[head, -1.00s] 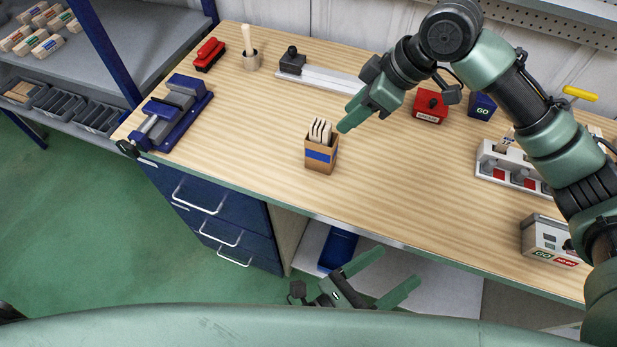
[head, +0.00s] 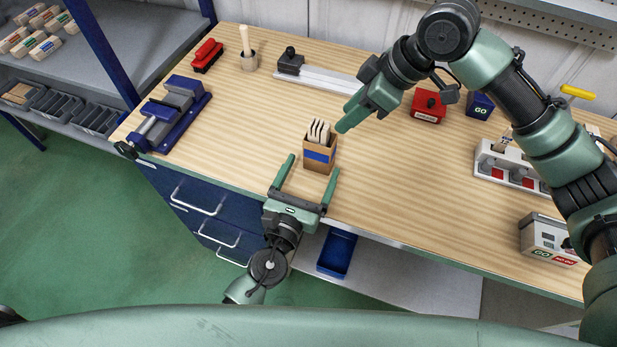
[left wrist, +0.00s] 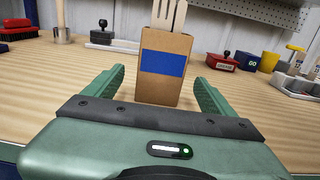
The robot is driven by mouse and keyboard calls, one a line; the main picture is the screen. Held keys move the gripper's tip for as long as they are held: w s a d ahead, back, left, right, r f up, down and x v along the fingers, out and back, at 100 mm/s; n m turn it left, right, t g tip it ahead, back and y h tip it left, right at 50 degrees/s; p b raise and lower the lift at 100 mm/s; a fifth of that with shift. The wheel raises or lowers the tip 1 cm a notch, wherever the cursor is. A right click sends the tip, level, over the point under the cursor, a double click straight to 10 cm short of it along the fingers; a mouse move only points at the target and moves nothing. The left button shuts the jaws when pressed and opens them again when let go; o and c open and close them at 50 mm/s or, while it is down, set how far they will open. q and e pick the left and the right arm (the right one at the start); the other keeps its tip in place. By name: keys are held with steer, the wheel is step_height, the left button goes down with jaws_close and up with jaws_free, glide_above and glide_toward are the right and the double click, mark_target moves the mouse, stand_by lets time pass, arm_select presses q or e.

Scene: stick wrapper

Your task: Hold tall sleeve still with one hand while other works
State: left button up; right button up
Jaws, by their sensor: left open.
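The tall sleeve (head: 319,164) is a brown cardboard box with a blue band, upright on the bench near its front edge. Several flat pale sticks (head: 319,131) stand up out of its open top. My left gripper (head: 312,164) is open, its fingers pointing at the sleeve from the front, one towards each side. In the left wrist view the sleeve (left wrist: 165,92) stands between and just beyond the fingertips; I cannot tell any contact. My right gripper (head: 345,116) hangs just right of and behind the sleeve, apart from it; its finger gap is unclear.
A red box (head: 428,106), a GO block (head: 479,106) and a white rack (head: 505,168) are at the right. The bench around the sleeve is clear.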

mark_target(316, 161)
arm_select(q)
steer(key=x, duration=0.5)
steer(key=shift+w+d, duration=0.15)
steer(key=shift+w, duration=0.2)
